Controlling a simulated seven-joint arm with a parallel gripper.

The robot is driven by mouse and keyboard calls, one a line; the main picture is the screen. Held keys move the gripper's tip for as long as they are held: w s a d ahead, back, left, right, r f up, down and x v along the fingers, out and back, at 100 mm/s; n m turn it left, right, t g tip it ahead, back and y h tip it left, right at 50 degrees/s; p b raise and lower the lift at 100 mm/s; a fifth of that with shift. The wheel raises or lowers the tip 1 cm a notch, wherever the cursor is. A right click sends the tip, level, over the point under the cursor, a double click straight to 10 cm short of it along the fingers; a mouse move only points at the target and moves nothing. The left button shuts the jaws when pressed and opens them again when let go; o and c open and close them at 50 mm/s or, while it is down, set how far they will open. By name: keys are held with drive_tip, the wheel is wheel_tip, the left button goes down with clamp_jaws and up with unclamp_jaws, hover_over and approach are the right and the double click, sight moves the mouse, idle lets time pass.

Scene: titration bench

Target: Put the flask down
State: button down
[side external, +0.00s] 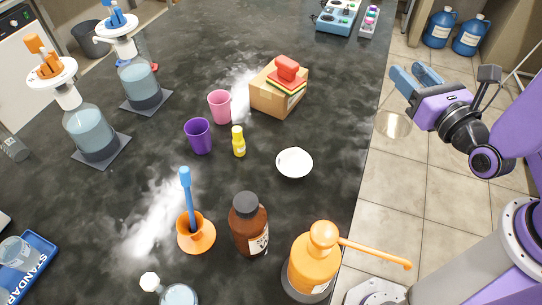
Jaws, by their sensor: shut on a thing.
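My gripper (409,77) is at the right, out past the bench's right edge, with its blue-grey fingers pointing up and left. It is shut on what looks like a clear glass flask (393,125), of which a pale, see-through round part shows below the fingers, over the floor tiles in the picture. The flask's neck and any contents are hard to make out. The flask appears held clear of the dark bench top (335,125).
A white dish (294,163) lies near the bench's right edge. A cardboard box (275,92), yellow bottle (238,142), purple cup (199,136) and pink cup (220,106) stand mid-bench. A brown bottle (249,228) and orange pump bottle (313,264) stand in front. Bare bench surrounds the dish.

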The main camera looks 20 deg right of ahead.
drive_tip(key=s+a+n+g+y, duration=0.25)
drive_tip(key=a+n+y, duration=0.35)
drive_tip(key=a, duration=0.6)
drive_tip(key=s+a+n+g+y, duration=0.1)
drive_tip(key=a+n+g+y, duration=0.25)
drive_tip(key=a+y, duration=0.65)
drive_tip(key=w+a+f+h, duration=0.1)
drive_tip(key=w+a+f, duration=0.8)
drive_tip(key=a+f, duration=0.3)
drive_tip(key=shift+a+f+n+t, duration=0.35)
drive_tip(key=shift+a+t, duration=0.05)
drive_tip(key=shift+f, duration=0.15)
drive_tip(key=c, duration=0.6)
unclamp_jaws()
